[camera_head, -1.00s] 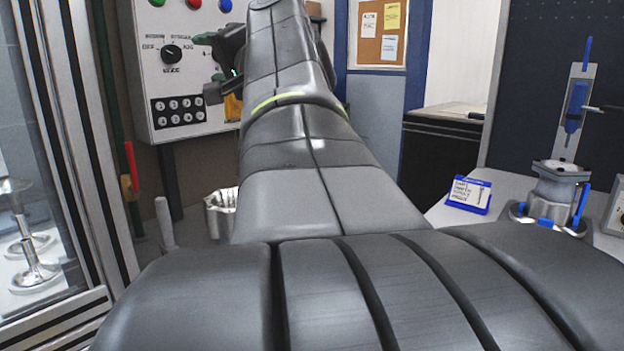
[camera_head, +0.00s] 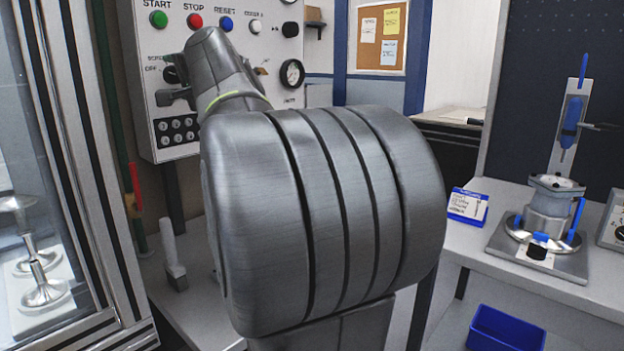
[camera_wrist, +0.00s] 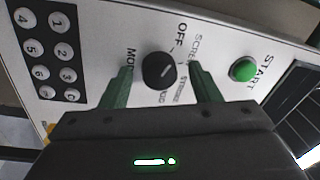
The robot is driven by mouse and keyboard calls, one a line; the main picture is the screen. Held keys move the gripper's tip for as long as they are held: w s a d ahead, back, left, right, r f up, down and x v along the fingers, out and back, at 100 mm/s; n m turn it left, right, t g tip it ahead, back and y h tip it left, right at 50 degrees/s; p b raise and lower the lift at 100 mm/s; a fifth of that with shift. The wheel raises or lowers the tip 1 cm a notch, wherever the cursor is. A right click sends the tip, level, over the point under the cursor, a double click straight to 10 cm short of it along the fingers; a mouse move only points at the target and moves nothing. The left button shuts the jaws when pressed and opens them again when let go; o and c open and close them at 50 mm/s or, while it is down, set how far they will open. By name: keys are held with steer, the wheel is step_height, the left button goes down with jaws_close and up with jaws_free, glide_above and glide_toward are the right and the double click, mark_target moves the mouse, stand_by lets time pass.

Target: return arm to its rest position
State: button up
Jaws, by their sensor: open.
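My arm (camera_head: 320,220) fills the middle of the head view, with its elbow bent up close to the camera. My gripper (camera_head: 172,97) is small in the head view, left of the arm, in front of a white control panel (camera_head: 145,110). In the wrist view, the two green fingers of my gripper (camera_wrist: 159,68) are spread apart with nothing held. A black rotary knob (camera_wrist: 159,70) on the panel shows between them in the picture; the gap in depth cannot be told. A green START button (camera_wrist: 243,69) lies to the right of the fingers.
A glass-doored cabinet (camera_head: 95,200) stands close on the left. On the right, a grey table (camera_head: 590,285) carries a clamped housing fixture (camera_head: 545,210) and a blue-framed card (camera_head: 468,206). A blue bin (camera_head: 506,328) sits below. My arm hides much of the middle.

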steer(key=m+p, duration=0.2)
steer(key=p, duration=0.1)
steer(key=m+p, duration=0.1)
steer(key=m, duration=0.1)
steer(key=shift+r, duration=0.25)
steer(key=m+p, duration=0.4)
steer(key=p, duration=0.1)
steer(key=shift+h, duration=0.4)
steer(key=shift+m+h+p, duration=0.4)
steer(key=shift+m+p, duration=3.9)
steer(key=shift+p, duration=0.6)
steer(key=shift+f, duration=0.1)
